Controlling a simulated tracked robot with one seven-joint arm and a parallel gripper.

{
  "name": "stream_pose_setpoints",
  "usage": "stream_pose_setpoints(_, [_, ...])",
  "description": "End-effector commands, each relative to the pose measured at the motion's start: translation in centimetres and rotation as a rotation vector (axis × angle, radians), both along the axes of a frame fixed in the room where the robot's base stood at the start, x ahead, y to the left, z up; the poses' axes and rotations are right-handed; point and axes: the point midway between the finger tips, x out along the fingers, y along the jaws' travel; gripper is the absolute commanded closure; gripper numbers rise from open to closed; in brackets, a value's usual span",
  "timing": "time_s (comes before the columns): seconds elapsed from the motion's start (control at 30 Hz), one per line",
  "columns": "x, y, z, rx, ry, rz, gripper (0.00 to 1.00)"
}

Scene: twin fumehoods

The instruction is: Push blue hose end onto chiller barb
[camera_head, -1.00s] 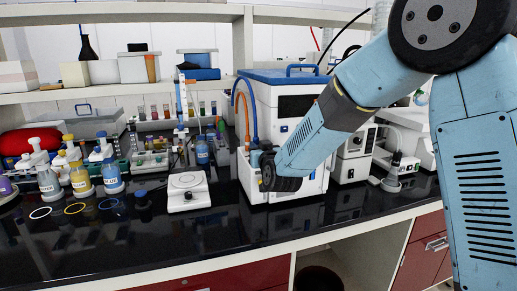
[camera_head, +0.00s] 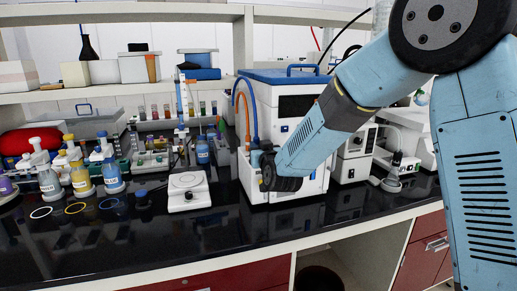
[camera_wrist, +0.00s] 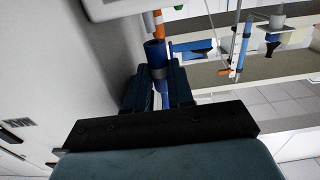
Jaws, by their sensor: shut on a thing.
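The chiller (camera_head: 262,100) is a white box with a blue lid on the bench in the head view. The blue hose (camera_head: 254,122) arches from its upper left side and runs down to my gripper (camera_head: 262,162), which is low beside the chiller's front left. In the wrist view, my gripper (camera_wrist: 158,80) is shut on the blue hose end (camera_wrist: 154,50), which sits between the two dark fingers. The barb is not clearly visible, so I cannot tell whether the hose end touches it or is on it.
An orange hose (camera_head: 246,120) hangs beside the blue one. A white stirrer plate (camera_head: 188,191) stands left of the chiller, with wash bottles (camera_head: 80,178) farther left. Another white instrument (camera_head: 355,155) stands to the right. Bare black bench (camera_head: 150,240) lies in front.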

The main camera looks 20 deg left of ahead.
Motion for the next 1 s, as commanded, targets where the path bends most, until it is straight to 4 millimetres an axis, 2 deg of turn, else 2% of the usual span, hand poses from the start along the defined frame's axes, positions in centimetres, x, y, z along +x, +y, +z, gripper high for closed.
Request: stream_pose_setpoints(1.0, [0.0, -0.1, -1.7, 0.000, 0.000, -0.001, 1.00])
